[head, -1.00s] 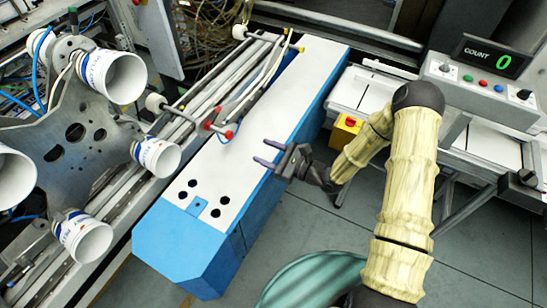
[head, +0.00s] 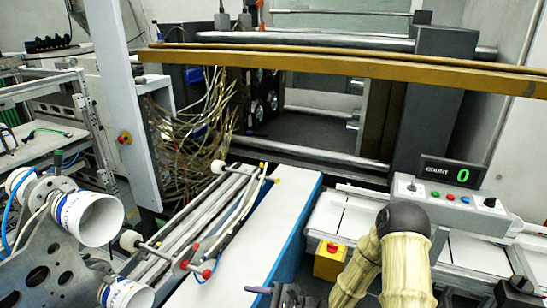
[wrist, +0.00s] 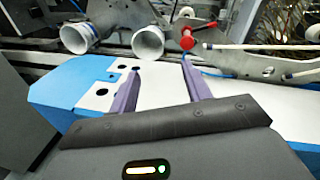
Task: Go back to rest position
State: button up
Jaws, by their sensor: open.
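My gripper (wrist: 160,90) is open and empty in the wrist view, its two purple fingers apart with nothing between them. It is over or beside the long white-topped machine cover (wrist: 235,88) with blue sides. In the head view my gripper shows only partly at the bottom edge (head: 272,293), next to the white cover top (head: 250,235). My arm with its pale ribbed sleeve rises at the lower right of the head view.
White cups (head: 95,218) on a grey plate stand at the left, and also show in the wrist view (wrist: 148,42). A conveyor (head: 465,250) with a control box and a counter (head: 450,172) reading 0 is at right. A yellow box with a red button (head: 329,262) stands between.

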jog(key=s+d+r+n+g+h, duration=0.3)
jog(key=s+d+n+g+h, duration=0.45)
jog(key=s+n, duration=0.4)
jog(key=d+r+n+t+h, duration=0.3)
jog(key=d+r+h, duration=0.1)
jog(key=d, duration=0.3)
jog(key=d+r+n+t+h, duration=0.3)
jog(key=d+r+h, duration=0.1)
jog(key=d, duration=0.3)
jog(key=shift+w+h, duration=0.2)
jog(key=shift+h, duration=0.45)
jog(key=c, duration=0.3)
jog(key=shift+c, duration=0.5)
